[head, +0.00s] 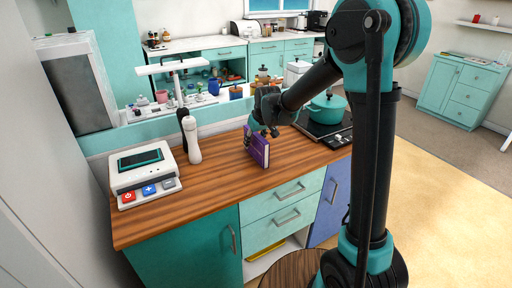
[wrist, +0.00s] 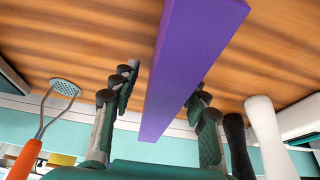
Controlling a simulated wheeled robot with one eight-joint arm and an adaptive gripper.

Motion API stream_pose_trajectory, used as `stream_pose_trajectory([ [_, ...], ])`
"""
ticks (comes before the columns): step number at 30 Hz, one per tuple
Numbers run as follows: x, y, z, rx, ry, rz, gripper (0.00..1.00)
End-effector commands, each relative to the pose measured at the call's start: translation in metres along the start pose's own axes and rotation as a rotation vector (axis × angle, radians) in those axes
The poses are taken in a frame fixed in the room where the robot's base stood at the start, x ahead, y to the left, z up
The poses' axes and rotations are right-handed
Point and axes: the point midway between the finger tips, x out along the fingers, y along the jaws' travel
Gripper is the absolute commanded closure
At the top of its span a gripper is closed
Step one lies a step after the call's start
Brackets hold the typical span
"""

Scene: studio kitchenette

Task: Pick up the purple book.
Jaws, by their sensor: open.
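The purple book (head: 258,148) stands upright on the wooden counter in the head view, near the middle of the counter. In the wrist view the book (wrist: 188,65) runs between the two fingers of my gripper (wrist: 158,112). The fingers are open, one on each side of the book, with a visible gap on the left side. Whether the right finger touches the book I cannot tell. In the head view my gripper (head: 262,130) is at the top of the book, and its fingertips are partly hidden.
A white bottle (head: 194,146) and a dark bottle stand left of the book. A white scale-like device (head: 143,178) is at the counter's left. A teal pot (head: 327,107) sits on the hob to the right. The wooden counter (head: 215,196) in front is clear.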

Motion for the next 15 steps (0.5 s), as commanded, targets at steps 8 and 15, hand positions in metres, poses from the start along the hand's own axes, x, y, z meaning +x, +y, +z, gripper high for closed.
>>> stream_pose_trajectory([
  [8, 0.0024, 0.0001, 0.0009, 0.000, 0.000, 0.000, 0.55],
  [15, 0.0045, 0.0001, 0.0019, 0.000, 0.000, 0.000, 0.55],
])
